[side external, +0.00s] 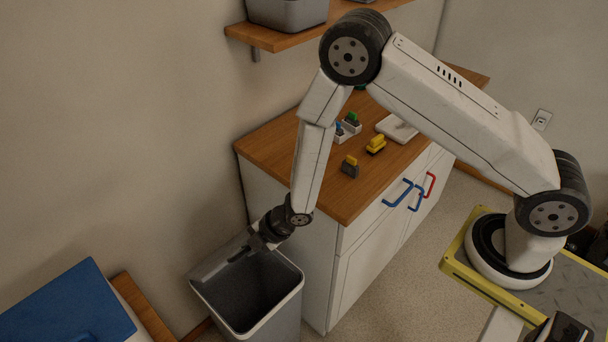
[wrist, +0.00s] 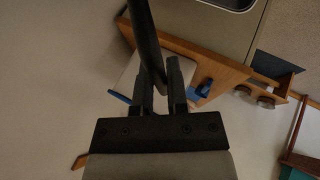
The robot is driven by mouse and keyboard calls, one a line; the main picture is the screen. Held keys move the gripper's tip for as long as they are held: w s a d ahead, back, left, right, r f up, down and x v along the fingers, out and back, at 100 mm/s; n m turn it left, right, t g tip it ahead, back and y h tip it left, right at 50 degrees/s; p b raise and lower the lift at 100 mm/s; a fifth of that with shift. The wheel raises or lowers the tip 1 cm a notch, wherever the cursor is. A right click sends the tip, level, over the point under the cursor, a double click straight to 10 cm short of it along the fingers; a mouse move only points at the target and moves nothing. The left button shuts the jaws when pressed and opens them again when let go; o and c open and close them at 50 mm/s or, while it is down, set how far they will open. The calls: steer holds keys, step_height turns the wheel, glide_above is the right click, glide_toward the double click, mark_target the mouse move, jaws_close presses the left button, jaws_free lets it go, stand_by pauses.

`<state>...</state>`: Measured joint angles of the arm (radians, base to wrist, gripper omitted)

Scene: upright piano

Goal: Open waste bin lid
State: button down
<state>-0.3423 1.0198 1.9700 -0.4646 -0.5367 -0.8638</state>
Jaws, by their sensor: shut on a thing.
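The grey waste bin (side external: 250,312) stands on the floor against the wall, left of the white cabinet. Its dark inside shows from above. The lid (side external: 213,264) shows as a light grey strip along the bin's wall side, seen nearly edge-on and raised. My gripper (side external: 258,241) is at the bin's back right corner, at the end of this strip. In the wrist view my gripper's two dark fingers (wrist: 161,88) are close together around a long dark bar (wrist: 147,40), which seems to be part of the lid. The exact contact is too dark to tell.
The white cabinet (side external: 290,275) with a wooden top (side external: 290,140) stands close to the bin's right. Small blocks, including a yellow one (side external: 376,144), lie on top. A shelf (side external: 270,36) is above. A blue panel (side external: 70,310) is at lower left.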

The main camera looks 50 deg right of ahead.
steer(key=shift+w+r, duration=0.75)
steer(key=shift+w, duration=0.1)
steer(key=shift+w+g, duration=0.1)
steer(key=shift+g, duration=0.2)
steer(key=shift+g, duration=0.5)
steer(key=shift+w+r, duration=0.6)
steer(key=shift+w, duration=0.3)
steer(key=shift+w+r, duration=0.55)
steer(key=shift+w, duration=0.3)
steer(key=shift+w+r, duration=0.1)
steer(key=shift+w, duration=0.1)
steer(key=shift+m+g, duration=0.4)
steer(key=shift+g, duration=0.2)
steer(key=shift+w+r, duration=0.3)
steer(key=shift+w, duration=0.35)
steer(key=shift+w+r, duration=0.3)
steer(key=shift+w, duration=0.35)
steer(key=shift+w+r, duration=0.3)
steer(key=shift+w, duration=0.35)
steer(key=shift+w, duration=0.1)
